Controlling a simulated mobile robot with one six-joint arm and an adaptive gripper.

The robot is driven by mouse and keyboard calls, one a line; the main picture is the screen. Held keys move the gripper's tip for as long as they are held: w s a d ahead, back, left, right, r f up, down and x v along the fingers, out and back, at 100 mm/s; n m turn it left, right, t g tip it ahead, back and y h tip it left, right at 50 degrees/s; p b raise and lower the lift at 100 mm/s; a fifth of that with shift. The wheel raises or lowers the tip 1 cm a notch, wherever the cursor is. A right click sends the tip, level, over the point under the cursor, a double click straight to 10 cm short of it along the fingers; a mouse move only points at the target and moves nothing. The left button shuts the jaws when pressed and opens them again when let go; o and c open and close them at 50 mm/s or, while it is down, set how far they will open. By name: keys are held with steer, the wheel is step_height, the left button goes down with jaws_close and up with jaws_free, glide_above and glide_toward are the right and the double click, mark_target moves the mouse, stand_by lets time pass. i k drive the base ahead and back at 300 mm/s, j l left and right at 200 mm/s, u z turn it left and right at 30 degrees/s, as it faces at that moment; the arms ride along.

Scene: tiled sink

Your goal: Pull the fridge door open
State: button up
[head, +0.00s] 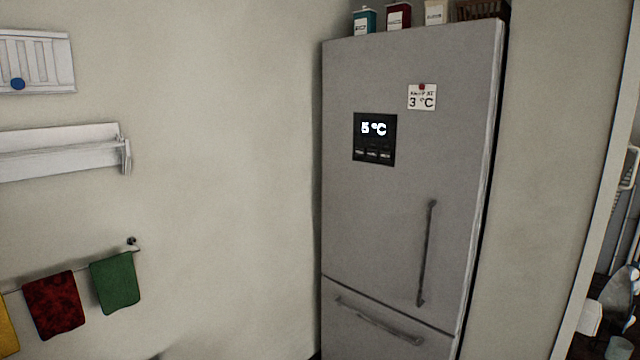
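The tall grey fridge (390,230) stands against the wall, right of centre in the head view. Its upper door (375,220) looks shut, flush with the body. A dark vertical handle (427,253) is on the right part of that door. Below is a lower drawer front (350,335) with a slanting-looking horizontal handle (378,321), also shut. A dark display panel (375,139) on the door reads 5 °C. A white note (422,97) with a red magnet reads 3 °C. My gripper is not in view.
Several containers, such as a teal tin (364,21), and a brown basket (482,10) sit on the fridge top. Coloured towels (115,282) hang from a rail on the left wall, below a white shelf (60,152). An opening or window edge (605,200) is at right.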

mark_target(401, 232)
steer(key=i+l, duration=0.65)
steer(key=i, duration=0.25)
steer(key=l+z, duration=0.05)
